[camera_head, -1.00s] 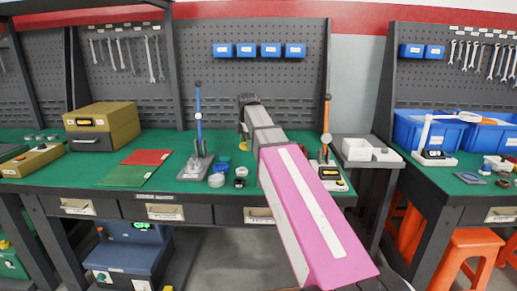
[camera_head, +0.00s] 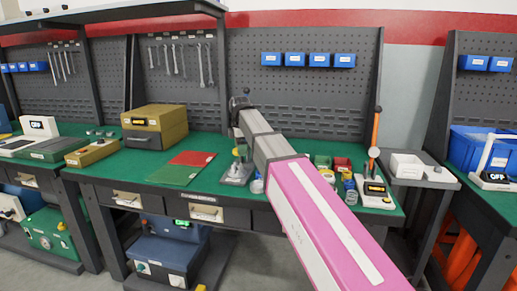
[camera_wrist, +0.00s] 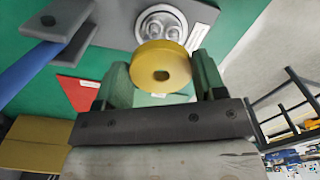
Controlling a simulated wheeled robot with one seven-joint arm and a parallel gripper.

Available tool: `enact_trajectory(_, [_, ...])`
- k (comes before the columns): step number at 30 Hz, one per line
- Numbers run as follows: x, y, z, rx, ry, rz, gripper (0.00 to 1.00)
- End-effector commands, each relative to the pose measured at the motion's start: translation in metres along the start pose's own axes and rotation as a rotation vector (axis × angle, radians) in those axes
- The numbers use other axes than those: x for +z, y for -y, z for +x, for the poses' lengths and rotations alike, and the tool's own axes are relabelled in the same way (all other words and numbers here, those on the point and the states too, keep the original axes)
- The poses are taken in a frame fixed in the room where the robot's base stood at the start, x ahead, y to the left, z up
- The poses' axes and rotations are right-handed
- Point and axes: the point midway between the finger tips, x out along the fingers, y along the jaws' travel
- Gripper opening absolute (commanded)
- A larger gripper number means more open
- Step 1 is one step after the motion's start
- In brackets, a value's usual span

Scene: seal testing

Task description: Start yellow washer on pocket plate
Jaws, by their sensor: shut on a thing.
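The yellow washer (camera_wrist: 160,68), a thick disc with a small slotted hole, is between the two green fingers of my gripper (camera_wrist: 163,84) in the wrist view. The fingers are shut on it. Just beyond it lies a grey plate (camera_wrist: 199,13) with a round metallic recess (camera_wrist: 160,24), partly hidden by the washer. I cannot tell whether washer and plate touch. In the head view a grey plate (camera_head: 236,174) stands on the green bench, right of the red and green mats, with my arm reaching over it. My fingers are not clear there.
A grey forked part with a blue handle (camera_wrist: 30,72) is close left of the washer in the wrist view. In the head view, a yellow-brown box (camera_head: 155,125) stands left, and small bins and an orange-handled device (camera_head: 374,190) stand right. The red mat (camera_head: 192,158) is clear.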

Motion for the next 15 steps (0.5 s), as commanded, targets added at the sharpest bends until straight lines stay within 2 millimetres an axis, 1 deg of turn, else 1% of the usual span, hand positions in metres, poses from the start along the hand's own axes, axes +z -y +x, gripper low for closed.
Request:
enact_trajectory(1, [-0.007, -0.001, 0.000, 0.000, 0.000, -0.001, 0.51])
enact_trajectory(4, [-0.014, -0.002, 0.000, 0.000, 0.000, 0.000, 0.51])
enact_trajectory(10, [-0.015, -0.001, 0.006, 0.000, 0.000, 0.001, 0.51])
enact_trajectory(15, [-0.015, -0.001, 0.018, 0.000, 0.000, 0.000, 0.51])
